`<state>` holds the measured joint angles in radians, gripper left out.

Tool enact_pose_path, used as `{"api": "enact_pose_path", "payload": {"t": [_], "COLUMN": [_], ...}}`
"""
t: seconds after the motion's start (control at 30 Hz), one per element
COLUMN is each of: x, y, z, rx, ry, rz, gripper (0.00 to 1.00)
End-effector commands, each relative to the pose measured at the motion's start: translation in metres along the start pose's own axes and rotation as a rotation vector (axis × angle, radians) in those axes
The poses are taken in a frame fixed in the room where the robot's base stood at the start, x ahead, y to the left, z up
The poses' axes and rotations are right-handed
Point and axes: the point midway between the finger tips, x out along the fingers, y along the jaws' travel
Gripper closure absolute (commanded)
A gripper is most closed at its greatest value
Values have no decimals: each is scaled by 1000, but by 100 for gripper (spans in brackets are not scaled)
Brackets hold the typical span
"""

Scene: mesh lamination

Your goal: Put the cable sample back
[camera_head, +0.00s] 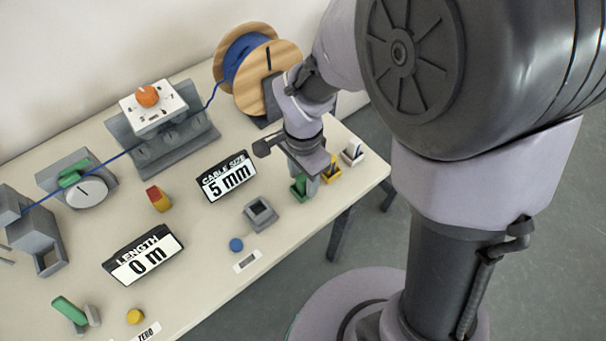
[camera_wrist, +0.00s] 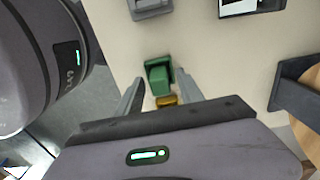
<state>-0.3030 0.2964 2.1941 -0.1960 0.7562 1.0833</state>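My gripper (camera_head: 305,182) points down over the right end of the table, at the green holder (camera_head: 298,187). In the wrist view my gripper (camera_wrist: 160,78) has its two fingers apart, with the green holder (camera_wrist: 158,75) showing between them. I see no clear contact between the fingers and the holder. The yellow holder (camera_head: 331,170) is just behind it, and the white holder (camera_head: 352,153) stands farther back at the table's corner. I cannot make out a separate cable sample; one in the green holder would be too small or hidden to tell.
A grey square socket (camera_head: 261,214) and a blue button (camera_head: 236,245) are to the left. A "CABLE SIZE 5 mm" display (camera_head: 227,178) and "LENGTH 0 m" display (camera_head: 143,255) stand on the table. A wooden spool (camera_head: 254,90) with blue cable is at the back.

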Motion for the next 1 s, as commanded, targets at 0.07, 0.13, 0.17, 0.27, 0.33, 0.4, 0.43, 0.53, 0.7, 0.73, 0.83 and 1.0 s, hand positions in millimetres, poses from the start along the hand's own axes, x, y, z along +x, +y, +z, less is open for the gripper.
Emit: {"api": "enact_pose_path", "payload": {"t": [0.07, 0.13, 0.17, 0.27, 0.33, 0.4, 0.43, 0.53, 0.7, 0.73, 0.83, 1.0], "x": [0, 0, 0, -5, -18, -38, -48, -78, -114, -117, -129, -190], "y": [0, 0, 0, 0, 0, -1, -1, -1, 0, 0, 2, 49], "z": [0, 0, 0, 0, 0, 0, 0, 0, 0, 0, -1, -8], "rx": [0, 0, 0, 0, 1, 1, 0, 1, 0, 1, -9, -191], "ry": [0, 0, 0, 0, 0, 1, 1, 1, 1, 0, 0, 40], "rz": [0, 0, 0, 0, -2, -4, -4, -3, -2, -1, -13, -200], "gripper": [56, 56, 56, 56, 56, 56, 56, 56, 56, 56, 56, 56]}}
